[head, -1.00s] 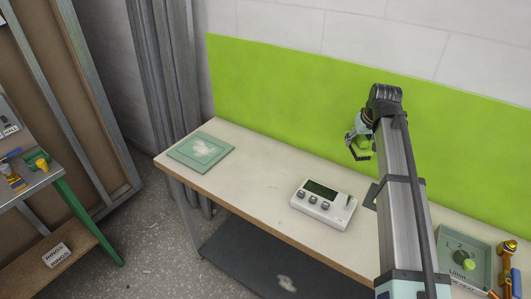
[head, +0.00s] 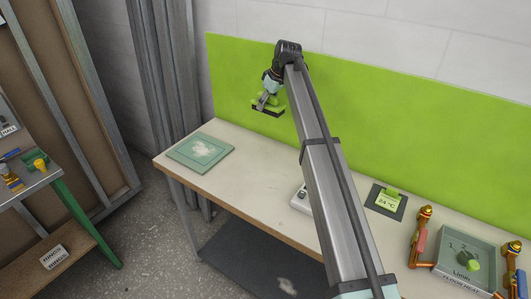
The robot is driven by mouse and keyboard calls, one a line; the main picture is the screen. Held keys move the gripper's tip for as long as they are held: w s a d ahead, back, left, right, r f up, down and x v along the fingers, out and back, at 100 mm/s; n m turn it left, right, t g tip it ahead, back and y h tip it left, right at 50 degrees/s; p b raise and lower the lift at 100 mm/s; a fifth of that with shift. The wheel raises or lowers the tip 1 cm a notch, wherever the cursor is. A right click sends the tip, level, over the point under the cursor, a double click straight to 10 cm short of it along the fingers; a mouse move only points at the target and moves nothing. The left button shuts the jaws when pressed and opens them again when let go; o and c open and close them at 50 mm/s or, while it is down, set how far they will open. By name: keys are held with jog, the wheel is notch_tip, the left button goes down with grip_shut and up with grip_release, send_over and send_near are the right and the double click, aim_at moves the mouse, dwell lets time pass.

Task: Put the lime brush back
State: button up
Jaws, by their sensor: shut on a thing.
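My gripper (head: 268,97) is in front of the lime green wall panel, above the back left part of the bench. It is shut on the lime brush (head: 261,103), a small green thing with a dark lower edge. The brush hangs clear of the bench top, and its outline partly blends into the green wall behind it. The green square plate (head: 183,158) with a pale smear lies on the bench, below and left of my gripper.
The bench top (head: 246,182) is bare between the plate and my arm. My arm hides most of a white device (head: 299,200). A dark pad (head: 377,203) with a green 24 °C display, a grey-green box (head: 447,256) with a dial, and orange-brown fittings (head: 423,228) stand at the right.

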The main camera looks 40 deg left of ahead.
aim_at(261, 149)
jog(key=shift+a, duration=0.5)
jog(key=shift+s+f+n, duration=0.15)
jog(key=shift+f+n, duration=0.15)
jog(key=shift+f, duration=0.1)
notch_tip(261, 149, down, 19)
jog(key=p, duration=0.5)
jog(key=shift+f, duration=0.15)
jog(key=o, duration=1.1)
jog(key=b+v, duration=0.3)
jog(key=v, duration=0.9)
